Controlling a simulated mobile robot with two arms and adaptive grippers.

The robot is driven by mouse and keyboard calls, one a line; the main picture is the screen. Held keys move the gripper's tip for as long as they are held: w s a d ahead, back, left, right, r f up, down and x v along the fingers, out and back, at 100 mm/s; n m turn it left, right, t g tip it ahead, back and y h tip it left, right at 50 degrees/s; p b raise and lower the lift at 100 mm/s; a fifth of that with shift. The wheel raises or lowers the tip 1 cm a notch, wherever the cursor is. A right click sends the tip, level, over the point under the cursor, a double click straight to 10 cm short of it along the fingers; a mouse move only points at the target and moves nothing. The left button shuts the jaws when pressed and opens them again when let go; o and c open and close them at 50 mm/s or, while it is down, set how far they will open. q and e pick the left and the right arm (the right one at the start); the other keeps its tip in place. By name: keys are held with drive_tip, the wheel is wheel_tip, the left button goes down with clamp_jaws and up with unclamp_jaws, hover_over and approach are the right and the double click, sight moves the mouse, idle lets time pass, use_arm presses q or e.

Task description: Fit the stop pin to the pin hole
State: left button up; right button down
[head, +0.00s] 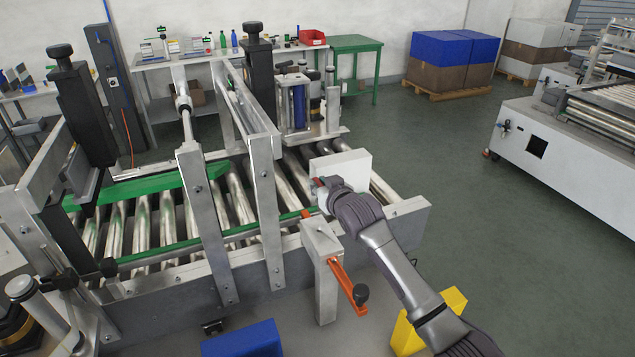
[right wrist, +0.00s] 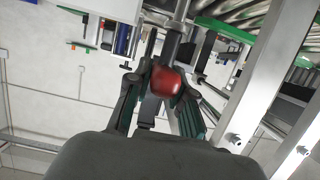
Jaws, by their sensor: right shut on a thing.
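The stop pin shows in the right wrist view as a red rounded knob (right wrist: 167,82) with a grey shaft running away from the camera. My right gripper (right wrist: 160,100) is shut on the knob, with a dark finger on each side. In the head view, my right gripper (head: 322,192) is at the conveyor's near rail, in front of a white block; a little red of the pin (head: 318,183) shows beside it. The pin hole is not clearly visible, and I cannot tell whether the shaft's tip is in it. My left gripper is not in view.
The white block (head: 345,163) is on the roller conveyor (head: 235,200). A metal post (head: 322,245) with an orange lever (head: 345,285) stands just below my gripper. A blue bin (head: 243,340) and a yellow bin (head: 408,335) are at the front. Open floor lies to the right.

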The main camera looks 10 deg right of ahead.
drive_tip(key=shift+w+a+f, duration=0.1)
drive_tip(key=shift+f, duration=0.9)
drive_tip(key=shift+f+b, duration=0.35)
drive_tip(key=shift+b, duration=0.15)
drive_tip(key=shift+f+b, duration=0.5)
drive_tip(key=shift+f, duration=0.4)
drive_tip(key=shift+f+b, duration=0.45)
drive_tip(key=shift+f, duration=0.3)
use_arm(q)
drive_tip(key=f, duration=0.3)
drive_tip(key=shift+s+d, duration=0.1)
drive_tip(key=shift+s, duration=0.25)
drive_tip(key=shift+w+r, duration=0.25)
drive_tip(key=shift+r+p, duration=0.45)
drive_tip(key=shift+p, duration=0.25)
